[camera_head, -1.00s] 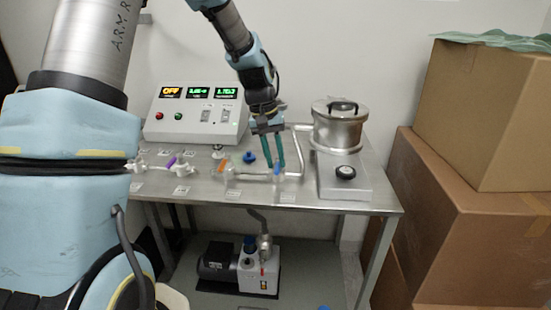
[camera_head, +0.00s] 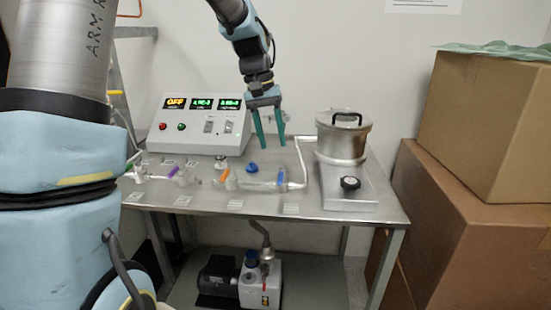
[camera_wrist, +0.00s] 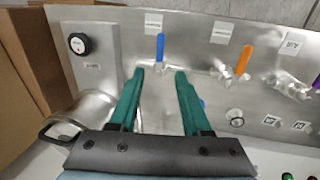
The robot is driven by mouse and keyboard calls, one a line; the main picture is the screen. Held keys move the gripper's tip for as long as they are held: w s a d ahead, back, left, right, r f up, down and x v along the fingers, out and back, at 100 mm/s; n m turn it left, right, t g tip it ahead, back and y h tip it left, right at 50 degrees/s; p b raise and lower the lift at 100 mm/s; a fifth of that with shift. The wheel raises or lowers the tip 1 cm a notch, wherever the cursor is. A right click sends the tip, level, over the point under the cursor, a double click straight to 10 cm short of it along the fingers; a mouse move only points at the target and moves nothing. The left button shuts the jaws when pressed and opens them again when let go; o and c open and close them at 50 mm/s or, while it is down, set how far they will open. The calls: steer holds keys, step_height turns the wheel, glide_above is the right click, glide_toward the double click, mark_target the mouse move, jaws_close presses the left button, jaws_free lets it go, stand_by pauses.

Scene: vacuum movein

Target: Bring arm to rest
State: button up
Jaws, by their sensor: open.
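My gripper (camera_head: 268,144) hangs above the steel bench (camera_head: 240,206), its two green fingers apart and nothing between them. In the wrist view the fingers (camera_wrist: 158,74) are spread above the bench top, near a blue valve handle (camera_wrist: 160,46). An orange valve handle (camera_wrist: 243,60) and a purple one (camera_wrist: 317,82) lie further right in that view. The head view shows the blue handle (camera_head: 280,177), the orange handle (camera_head: 225,176) and the purple handle (camera_head: 174,171) along the glass and metal line. The fingers look clear of the valves.
A control box (camera_head: 201,124) with lit displays stands at the back left of the bench. A lidded steel pot (camera_head: 342,140) stands on the right beside a black knob (camera_head: 350,183). A pump (camera_head: 259,280) sits on the lower shelf. Stacked cardboard boxes (camera_head: 480,215) fill the right side.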

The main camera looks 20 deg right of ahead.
steer(key=shift+w+a+r, duration=0.1)
steer(key=shift+a+r, duration=0.05)
steer(key=shift+r, duration=0.75)
steer(key=shift+a, duration=0.1)
steer(key=s+a+f+n+t, duration=0.1)
steer(key=s+a+f, duration=0.2)
steer(key=a, duration=0.6)
steer(key=s+a+f+n+y, duration=0.1)
steer(key=s+a+f, duration=0.2)
steer(key=a, duration=0.6)
steer(key=s+a+f+n+t, duration=0.1)
steer(key=s+a+f, duration=0.3)
steer(key=a, duration=0.5)
steer(key=shift+f+n+t+y, duration=0.15)
steer(key=shift+n+t+y, duration=0.15)
steer(key=shift+n+y, duration=0.15)
